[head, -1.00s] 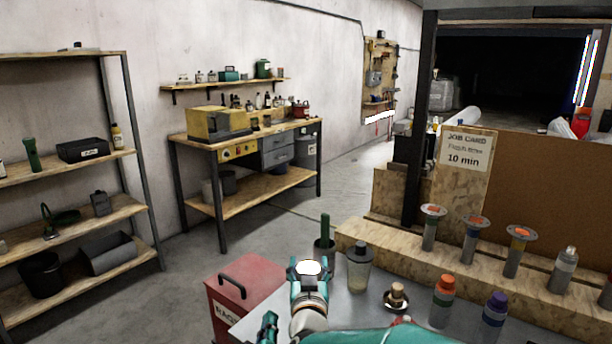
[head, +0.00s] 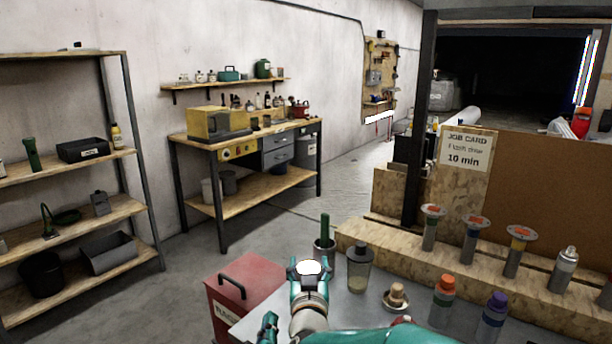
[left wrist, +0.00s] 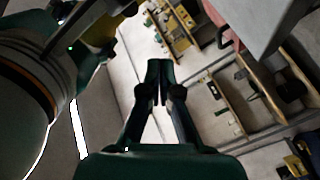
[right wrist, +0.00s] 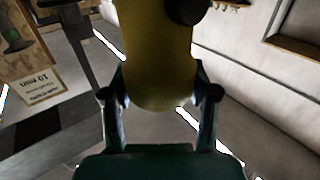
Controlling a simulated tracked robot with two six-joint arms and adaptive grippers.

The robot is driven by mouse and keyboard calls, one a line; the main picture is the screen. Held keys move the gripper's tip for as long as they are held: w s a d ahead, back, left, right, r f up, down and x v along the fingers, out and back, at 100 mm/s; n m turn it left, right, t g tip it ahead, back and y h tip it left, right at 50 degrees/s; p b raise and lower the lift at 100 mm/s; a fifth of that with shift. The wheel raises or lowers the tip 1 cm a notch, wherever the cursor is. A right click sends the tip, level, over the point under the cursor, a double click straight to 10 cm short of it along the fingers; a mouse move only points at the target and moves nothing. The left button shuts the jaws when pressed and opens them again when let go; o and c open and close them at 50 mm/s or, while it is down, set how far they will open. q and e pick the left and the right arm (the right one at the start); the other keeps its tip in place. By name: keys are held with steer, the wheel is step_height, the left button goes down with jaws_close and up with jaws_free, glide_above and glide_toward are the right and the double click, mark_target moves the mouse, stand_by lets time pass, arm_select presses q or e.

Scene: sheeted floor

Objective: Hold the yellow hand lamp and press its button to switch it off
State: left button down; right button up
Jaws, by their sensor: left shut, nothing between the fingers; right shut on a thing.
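The yellow hand lamp (right wrist: 158,60) fills the upper middle of the right wrist view, its rounded end toward me. My right gripper (right wrist: 160,92) is shut on it, one finger on each side. A dark round part (right wrist: 187,9) shows at the lamp's top edge; I cannot tell whether it is the button. In the left wrist view, yellow (left wrist: 97,30) shows at the upper left beside my other arm. My left gripper (left wrist: 160,78) is shut and empty, with its tips apart from the lamp. In the head view I cannot make out the lamp; teal parts of my arms show at the bottom.
A grey table (head: 345,305) in front bears a jar (head: 359,268), orange- and purple-capped bottles and a small knobbed dish (head: 397,296). A red box (head: 240,285) stands at its left. A wooden ledge (head: 480,285) with several canisters lies right. Open floor lies beyond.

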stand_by(0.4)
arm_select(q)
steer(key=s+a, duration=0.2)
steer(key=shift+s+f, duration=0.3)
steer(key=shift+s, duration=0.1)
steer(key=shift+w+d, duration=0.1)
steer(key=w+d, duration=0.5)
steer(key=w, duration=0.1)
steer(key=shift+w+d, duration=0.15)
steer(key=shift+w, duration=0.2)
steer(key=shift+w+d, duration=0.15)
stand_by(1.4)
steer(key=shift+w+d, duration=0.15)
